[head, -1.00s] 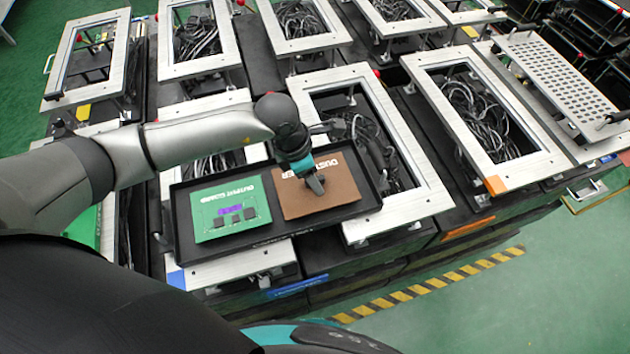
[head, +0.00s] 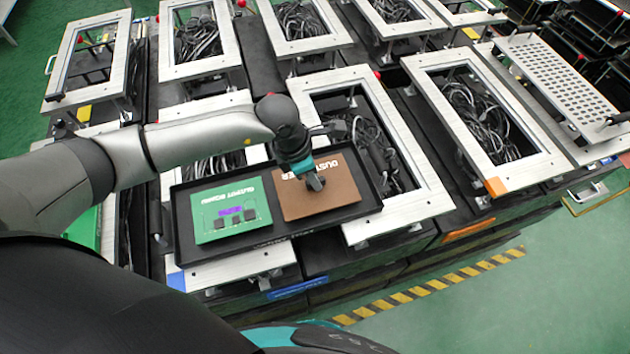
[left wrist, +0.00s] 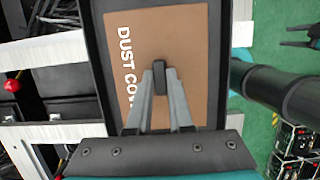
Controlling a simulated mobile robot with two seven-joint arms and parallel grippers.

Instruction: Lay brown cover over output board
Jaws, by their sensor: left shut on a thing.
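The brown cover (head: 334,196), printed with white letters, lies flat in the right half of a black tray (head: 285,234). The green output board (head: 229,225), with a purple patch and small dark blocks, lies in the left half of the same tray. My left gripper (head: 316,184) is over the middle of the brown cover, its fingers shut on a small dark piece there. In the left wrist view the cover (left wrist: 184,45) reads "DUST CO", and the closed fingertips (left wrist: 160,75) hide part of it. My right gripper does not show in the head view; a dark gripper (left wrist: 300,36) shows at the left wrist view's upper right.
The tray rests across silver frames (head: 400,215) on dark cabinets. Cable-filled frames stand behind and to the right, and a perforated plate (head: 556,75) is at far right. The green floor (head: 530,290) is clear beyond the striped tape (head: 430,287).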

